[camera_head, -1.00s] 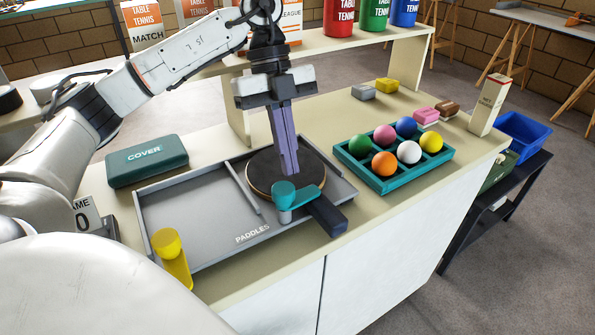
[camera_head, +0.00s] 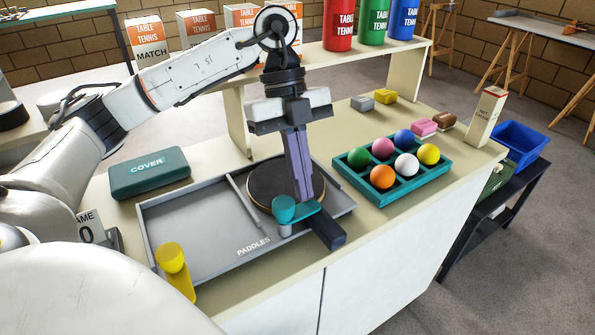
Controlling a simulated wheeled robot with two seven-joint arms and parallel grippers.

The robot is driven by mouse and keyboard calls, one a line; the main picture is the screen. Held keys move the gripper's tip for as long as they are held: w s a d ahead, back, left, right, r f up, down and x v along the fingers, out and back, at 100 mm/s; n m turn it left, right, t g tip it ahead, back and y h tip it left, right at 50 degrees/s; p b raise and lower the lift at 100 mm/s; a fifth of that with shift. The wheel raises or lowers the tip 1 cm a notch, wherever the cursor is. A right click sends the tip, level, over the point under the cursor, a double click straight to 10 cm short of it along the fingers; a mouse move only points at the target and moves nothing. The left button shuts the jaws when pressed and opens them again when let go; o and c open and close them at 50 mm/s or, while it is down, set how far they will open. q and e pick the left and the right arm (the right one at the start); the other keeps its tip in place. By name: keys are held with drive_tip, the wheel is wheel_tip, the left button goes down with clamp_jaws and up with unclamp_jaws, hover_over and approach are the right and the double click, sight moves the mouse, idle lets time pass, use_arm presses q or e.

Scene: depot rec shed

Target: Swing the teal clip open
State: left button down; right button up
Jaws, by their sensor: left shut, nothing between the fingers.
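The teal clip (camera_head: 285,210) stands at the front edge of the grey paddles tray (camera_head: 190,249). Its arm reaches right, across the paddle's dark handle (camera_head: 327,230). The round dark paddle (camera_head: 268,181) lies in the tray's right compartment. My left gripper (camera_head: 306,199) is shut and empty, pointing down over the paddle. Its fingertips are right behind the clip's arm, close to the clip's round head; I cannot tell whether they touch it. My right gripper is not in view.
A yellow clip-like post (camera_head: 174,270) stands at the tray's front left. A green cover case (camera_head: 149,173) lies behind the tray. A teal ball tray (camera_head: 393,186) with several coloured balls sits to the right. A shelf (camera_head: 350,54) with canisters stands behind.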

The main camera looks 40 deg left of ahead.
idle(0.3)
use_arm(q)
drive_tip(key=shift+a, duration=0.15)
drive_tip(key=shift+s+a, duration=0.3)
drive_tip(key=shift+a, duration=0.3)
drive_tip(key=p+v, duration=0.3)
drive_tip(key=v, duration=0.7)
drive_tip(key=shift+a+r, duration=0.1)
